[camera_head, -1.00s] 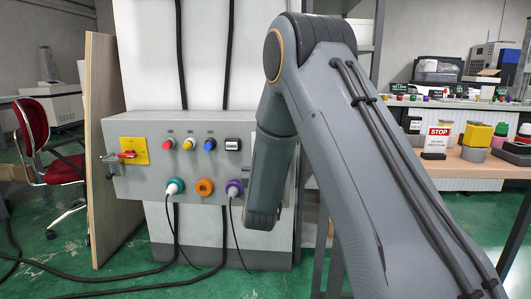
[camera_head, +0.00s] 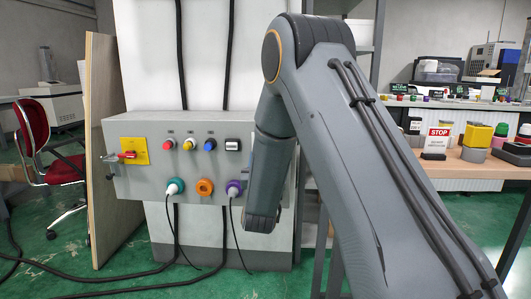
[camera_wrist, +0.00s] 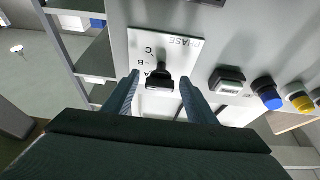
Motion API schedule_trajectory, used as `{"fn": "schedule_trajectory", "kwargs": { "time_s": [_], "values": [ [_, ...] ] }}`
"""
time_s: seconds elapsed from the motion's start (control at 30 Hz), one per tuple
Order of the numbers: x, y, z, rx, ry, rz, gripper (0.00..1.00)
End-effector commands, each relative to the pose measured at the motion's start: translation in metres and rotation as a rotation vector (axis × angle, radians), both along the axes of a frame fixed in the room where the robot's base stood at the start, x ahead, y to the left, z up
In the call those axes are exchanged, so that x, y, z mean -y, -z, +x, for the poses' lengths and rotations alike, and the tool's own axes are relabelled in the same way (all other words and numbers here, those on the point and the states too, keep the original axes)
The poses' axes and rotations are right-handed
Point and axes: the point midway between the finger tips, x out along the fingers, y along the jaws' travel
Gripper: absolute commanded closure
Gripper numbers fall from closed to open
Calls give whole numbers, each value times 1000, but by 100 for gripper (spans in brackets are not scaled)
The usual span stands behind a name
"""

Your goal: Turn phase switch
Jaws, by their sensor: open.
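The phase switch is in the wrist view: a white plate (camera_wrist: 178,47) lettered PHASE, with C, B and A marks, upside down in the picture. Its black knob (camera_wrist: 160,80) stands out from the plate near the A mark, which it partly covers. My gripper (camera_wrist: 159,86) is open, with one finger at each side of the knob. I cannot tell whether either finger touches it. In the head view, the switch and my gripper are hidden behind my arm.
Black cables hang below. In the wrist view, a black unit (camera_wrist: 227,79) and a blue button (camera_wrist: 266,93) sit right of the fingers.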

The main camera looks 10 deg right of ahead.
Motion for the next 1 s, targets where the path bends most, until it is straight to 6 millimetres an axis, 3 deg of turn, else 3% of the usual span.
{"fn": "schedule_trajectory", "kwargs": {
  "time_s": [0.3, 0.5, 0.87, 1.0],
  "values": [
    [-15, 19, -44, -5, -2, -2, 48],
    [-21, 27, -61, -2, -2, 0, 48],
    [-22, 28, -63, -2, -2, 0, 48],
    [-34, 31, -60, -54, -37, 22, 48]
  ]
}}
